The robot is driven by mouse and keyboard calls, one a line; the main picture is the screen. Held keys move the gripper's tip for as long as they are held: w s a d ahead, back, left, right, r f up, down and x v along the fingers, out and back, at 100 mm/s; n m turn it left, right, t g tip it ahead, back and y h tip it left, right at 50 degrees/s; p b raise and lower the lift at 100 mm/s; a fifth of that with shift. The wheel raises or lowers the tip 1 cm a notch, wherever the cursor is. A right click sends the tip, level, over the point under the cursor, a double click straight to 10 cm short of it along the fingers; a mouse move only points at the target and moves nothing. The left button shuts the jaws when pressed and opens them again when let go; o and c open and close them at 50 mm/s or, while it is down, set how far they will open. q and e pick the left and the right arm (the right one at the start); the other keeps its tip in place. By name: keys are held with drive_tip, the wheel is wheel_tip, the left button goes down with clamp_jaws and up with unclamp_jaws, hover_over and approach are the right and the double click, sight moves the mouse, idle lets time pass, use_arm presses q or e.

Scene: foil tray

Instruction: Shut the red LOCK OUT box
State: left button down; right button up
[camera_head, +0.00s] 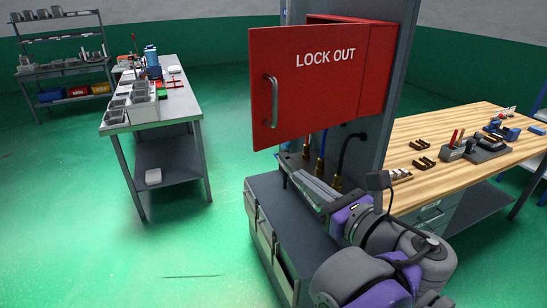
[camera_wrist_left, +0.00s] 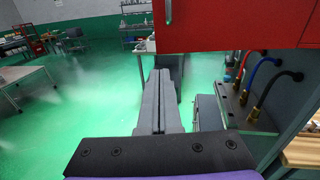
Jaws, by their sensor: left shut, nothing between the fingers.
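The red LOCK OUT box (camera_head: 378,72) is mounted on a grey post. Its red door (camera_head: 325,75) stands open, swung out to the left, with a grey bar handle (camera_head: 272,102) near its free edge. My left gripper (camera_head: 287,160) is below the door, shut and empty, with its fingers pointing away from me. In the left wrist view the shut fingers (camera_wrist_left: 160,75) reach forward, and the door (camera_wrist_left: 215,25) hangs above and to the right, apart from them. The handle's lower end (camera_wrist_left: 168,12) shows at the top. Most of the box inside is hidden behind the door. My right gripper is not in view.
Hoses with brass fittings (camera_head: 336,182) rise under the box beside a grey cabinet (camera_head: 262,200). A wooden workbench (camera_head: 450,135) with tools stands right of the post. A grey table (camera_head: 185,108) with bins stands at left. Green floor between is clear.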

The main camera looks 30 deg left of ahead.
use_arm(q)
drive_tip(key=p, duration=0.2)
approach(259, 139)
drive_tip(key=x, duration=0.7)
drive_tip(key=shift+d+f, duration=0.1)
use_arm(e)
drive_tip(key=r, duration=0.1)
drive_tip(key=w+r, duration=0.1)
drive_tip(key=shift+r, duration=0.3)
